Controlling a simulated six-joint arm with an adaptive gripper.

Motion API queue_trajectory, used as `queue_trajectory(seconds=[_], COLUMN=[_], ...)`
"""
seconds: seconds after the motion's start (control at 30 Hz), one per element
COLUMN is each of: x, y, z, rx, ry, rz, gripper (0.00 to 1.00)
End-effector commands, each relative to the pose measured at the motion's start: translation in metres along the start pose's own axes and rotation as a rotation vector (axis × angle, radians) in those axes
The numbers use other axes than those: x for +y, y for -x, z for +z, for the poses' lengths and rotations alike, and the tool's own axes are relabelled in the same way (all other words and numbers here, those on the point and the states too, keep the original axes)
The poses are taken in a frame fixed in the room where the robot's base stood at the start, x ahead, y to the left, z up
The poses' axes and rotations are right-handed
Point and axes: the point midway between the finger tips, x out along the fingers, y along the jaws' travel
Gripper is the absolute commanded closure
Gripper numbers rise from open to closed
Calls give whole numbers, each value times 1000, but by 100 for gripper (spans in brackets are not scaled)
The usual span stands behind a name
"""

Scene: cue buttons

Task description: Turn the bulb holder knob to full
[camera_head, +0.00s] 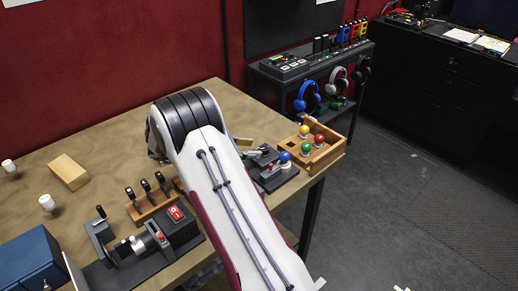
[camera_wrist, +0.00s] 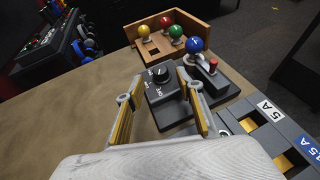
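The bulb holder is a dark base (camera_wrist: 222,90) with a blue bulb (camera_wrist: 197,45) and a small red part (camera_wrist: 213,65). Its round black knob (camera_wrist: 160,75) sits on a grey box with white lettering around it, too small to read surely. In the head view, the blue bulb (camera_head: 285,156) shows just right of my arm. My gripper (camera_wrist: 155,89) is open, its two yellow-padded fingers apart and pointing toward the knob. The knob shows between and beyond the fingertips, apparently untouched.
A wooden box (camera_wrist: 168,38) with red, green and yellow balls stands behind the bulb holder. Grey breaker blocks (camera_wrist: 268,128) lie close at right. A lever row (camera_head: 148,198) and a machine with a red switch (camera_head: 175,212) stand left of my arm.

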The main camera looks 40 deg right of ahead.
Motion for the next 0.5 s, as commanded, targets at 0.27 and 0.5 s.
queue_trajectory(seconds=[0.27,0.5], x=[-1,0], y=[-31,-40], z=[0,0], rx=[-1,0], ry=[1,1], rz=[-2,0], gripper=[63,63])
